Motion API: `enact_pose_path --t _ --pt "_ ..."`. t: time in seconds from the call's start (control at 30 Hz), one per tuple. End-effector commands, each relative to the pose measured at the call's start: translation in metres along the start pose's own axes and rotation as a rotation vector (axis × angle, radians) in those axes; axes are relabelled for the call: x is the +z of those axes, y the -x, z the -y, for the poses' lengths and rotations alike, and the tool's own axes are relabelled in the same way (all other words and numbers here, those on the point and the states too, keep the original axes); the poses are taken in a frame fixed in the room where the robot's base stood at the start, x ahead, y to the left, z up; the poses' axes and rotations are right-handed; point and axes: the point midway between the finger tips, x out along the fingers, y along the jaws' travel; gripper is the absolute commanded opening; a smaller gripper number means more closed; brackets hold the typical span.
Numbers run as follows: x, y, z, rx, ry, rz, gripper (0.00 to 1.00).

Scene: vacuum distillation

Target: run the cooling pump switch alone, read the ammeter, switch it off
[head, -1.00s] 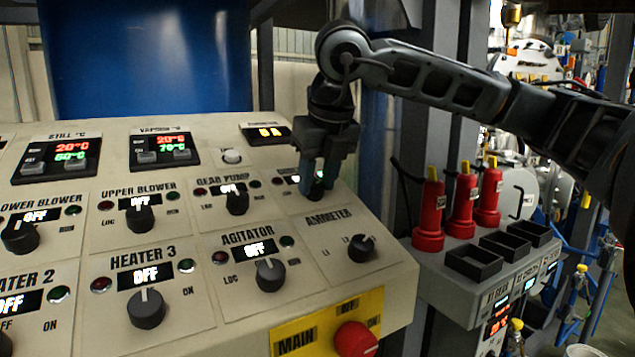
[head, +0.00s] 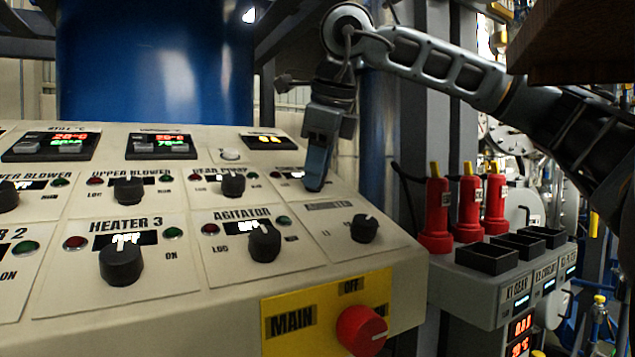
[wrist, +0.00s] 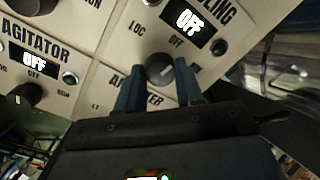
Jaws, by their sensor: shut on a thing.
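The cooling pump switch (wrist: 160,68) is a dark round knob between my two fingers in the wrist view. Its label is partly cut off to "LING", and its display (wrist: 188,22) reads OFF. My gripper (head: 316,182) is shut on this knob; in the head view its fingers hide the knob. The ammeter selector (head: 364,228) is a dark knob on the panel's right, below and right of my gripper. A small display with orange digits (head: 268,142) is at the panel's top right; its digits are too small to read surely.
The agitator knob (head: 264,242), gear pump knob (head: 232,184) and heater 3 knob (head: 121,263) are nearby. A red main switch (head: 361,330) sits on a yellow plate (head: 290,318).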

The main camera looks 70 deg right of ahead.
Motion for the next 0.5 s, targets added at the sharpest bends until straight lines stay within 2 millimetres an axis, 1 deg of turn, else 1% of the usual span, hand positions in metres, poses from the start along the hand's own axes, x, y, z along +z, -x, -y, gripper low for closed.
enact_pose_path --t 0.2,0.5 --pt "-0.0002 -0.001 -0.0005 0.001 0.115 0.005 0.06" --pt "0.0 -0.0001 -0.0001 0.003 0.181 0.007 0.06"
